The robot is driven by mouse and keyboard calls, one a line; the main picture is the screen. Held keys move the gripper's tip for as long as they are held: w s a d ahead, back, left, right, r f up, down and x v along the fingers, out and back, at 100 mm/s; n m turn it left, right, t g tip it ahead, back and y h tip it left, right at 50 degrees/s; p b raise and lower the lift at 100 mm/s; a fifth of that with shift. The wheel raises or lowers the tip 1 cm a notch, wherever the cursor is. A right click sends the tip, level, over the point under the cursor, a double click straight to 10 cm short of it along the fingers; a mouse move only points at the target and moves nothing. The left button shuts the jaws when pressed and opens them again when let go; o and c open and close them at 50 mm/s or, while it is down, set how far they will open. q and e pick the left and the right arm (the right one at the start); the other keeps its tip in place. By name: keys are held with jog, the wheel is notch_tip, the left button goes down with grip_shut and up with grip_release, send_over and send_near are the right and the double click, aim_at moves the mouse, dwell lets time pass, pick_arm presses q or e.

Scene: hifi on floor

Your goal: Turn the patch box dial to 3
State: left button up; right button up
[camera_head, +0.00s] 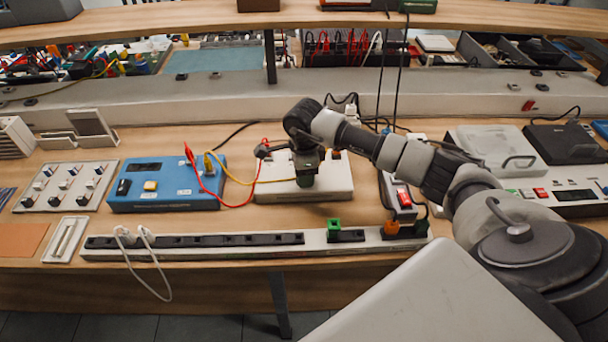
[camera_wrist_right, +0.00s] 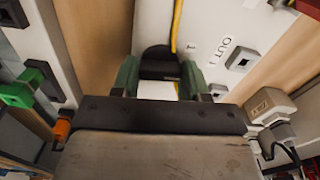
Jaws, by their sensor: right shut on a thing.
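The patch box (camera_head: 333,182) is a white box on the bench, near the middle of the head view. My right gripper (camera_head: 306,182) reaches down onto its top from the right. In the right wrist view, the white panel (camera_wrist_right: 208,22) bears the letters OUT and small numerals. There the green fingers of my right gripper (camera_wrist_right: 160,82) are shut on the dark dial (camera_wrist_right: 158,54). The dial's pointer and the number it stands at cannot be read. My left gripper is not in view.
A blue box (camera_head: 165,195) stands left of the patch box, with red and yellow cables running toward the patch box. A long power strip (camera_head: 205,254) lies along the front edge.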

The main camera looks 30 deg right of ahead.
jog(key=m+b, duration=0.1)
jog(key=m, duration=0.3)
jog(key=shift+m, duration=0.3)
jog(key=m, duration=0.4)
jog(key=shift+m+b, duration=0.3)
jog(key=shift+b, duration=0.1)
jog(key=o, duration=0.9)
notch_tip(320, 180, up, 11)
jog(key=shift+f+b, duration=0.1)
jog(key=shift+b, duration=0.6)
